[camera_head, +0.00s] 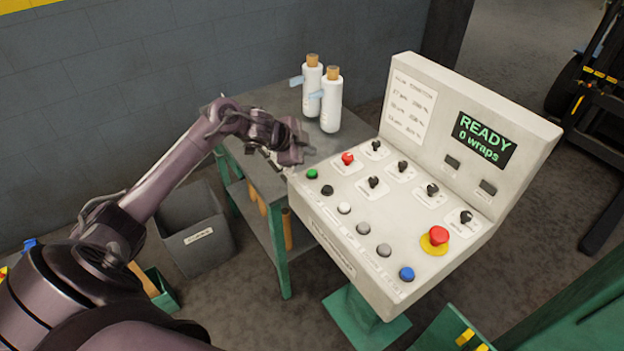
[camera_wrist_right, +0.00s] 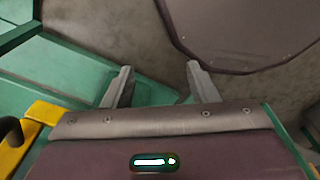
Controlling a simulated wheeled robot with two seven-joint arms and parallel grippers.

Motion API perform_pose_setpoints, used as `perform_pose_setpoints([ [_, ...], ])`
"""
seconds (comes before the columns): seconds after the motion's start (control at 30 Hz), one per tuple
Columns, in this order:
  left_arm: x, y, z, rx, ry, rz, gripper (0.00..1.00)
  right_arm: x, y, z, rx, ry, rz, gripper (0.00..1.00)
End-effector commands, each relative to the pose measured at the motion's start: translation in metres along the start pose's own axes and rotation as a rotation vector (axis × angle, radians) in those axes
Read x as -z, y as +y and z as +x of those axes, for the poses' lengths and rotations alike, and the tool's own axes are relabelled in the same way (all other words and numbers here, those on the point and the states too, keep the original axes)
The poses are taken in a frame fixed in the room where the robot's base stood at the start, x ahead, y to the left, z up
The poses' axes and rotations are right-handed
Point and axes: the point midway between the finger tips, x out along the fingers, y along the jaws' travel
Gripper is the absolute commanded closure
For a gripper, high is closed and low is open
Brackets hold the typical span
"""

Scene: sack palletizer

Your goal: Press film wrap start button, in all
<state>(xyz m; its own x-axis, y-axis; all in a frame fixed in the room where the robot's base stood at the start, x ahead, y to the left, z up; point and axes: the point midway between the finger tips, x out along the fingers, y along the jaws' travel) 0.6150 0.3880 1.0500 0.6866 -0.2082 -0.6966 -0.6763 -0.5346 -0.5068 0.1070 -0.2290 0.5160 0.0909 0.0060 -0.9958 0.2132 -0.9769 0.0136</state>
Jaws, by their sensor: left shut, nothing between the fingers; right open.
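The control panel (camera_head: 385,215) is a pale grey console with a sloped face, on a green stand. Its screen (camera_head: 482,141) reads "READY 0 wraps". A green button (camera_head: 312,174) sits at the near left corner, with black, white, grey and blue (camera_head: 407,274) buttons along the front edge. A small red button (camera_head: 347,158) and a red mushroom button on yellow (camera_head: 438,235) also show. The button labels are too small to read. My left gripper (camera_head: 296,152) is shut and empty, just left of and apart from the green button. My right gripper (camera_wrist_right: 160,85) is open and empty in the right wrist view.
A table (camera_head: 262,172) with two white bottles (camera_head: 331,105) stands behind the panel's left side. A grey bin (camera_head: 195,236) is on the floor at left. A forklift-like machine (camera_head: 590,95) is at far right. Green metal surfaces (camera_wrist_right: 75,70) lie near my right gripper.

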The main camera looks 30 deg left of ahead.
Motion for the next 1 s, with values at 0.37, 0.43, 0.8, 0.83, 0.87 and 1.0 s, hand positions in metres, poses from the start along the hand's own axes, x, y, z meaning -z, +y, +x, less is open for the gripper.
perform_pose_setpoints([
  [0.37, -0.022, 0.021, 0.029, 0.001, -0.001, 0.0, 1.0, -0.003, 0.0, 0.033, -0.001, 0.0, 0.0, 0.47],
  [0.43, -0.022, 0.021, 0.03, 0.001, -0.001, 0.0, 1.0, -0.003, 0.001, 0.033, -0.002, 0.0, 0.0, 0.47],
  [0.8, -0.022, 0.021, 0.029, 0.0, -0.001, 0.0, 1.0, -0.003, 0.003, 0.032, -0.004, 0.0, -0.001, 0.47],
  [0.83, -0.022, 0.021, 0.029, 0.0, -0.001, 0.0, 1.0, -0.003, 0.003, 0.032, -0.004, 0.0, 0.0, 0.47],
  [0.87, -0.022, 0.021, 0.029, 0.0, -0.001, 0.0, 1.0, -0.003, 0.003, 0.032, -0.004, 0.0, 0.0, 0.47],
  [1.0, -0.022, 0.021, 0.029, 0.0, -0.001, 0.0, 1.0, -0.003, 0.003, 0.032, -0.004, 0.0, 0.0, 0.47],
])
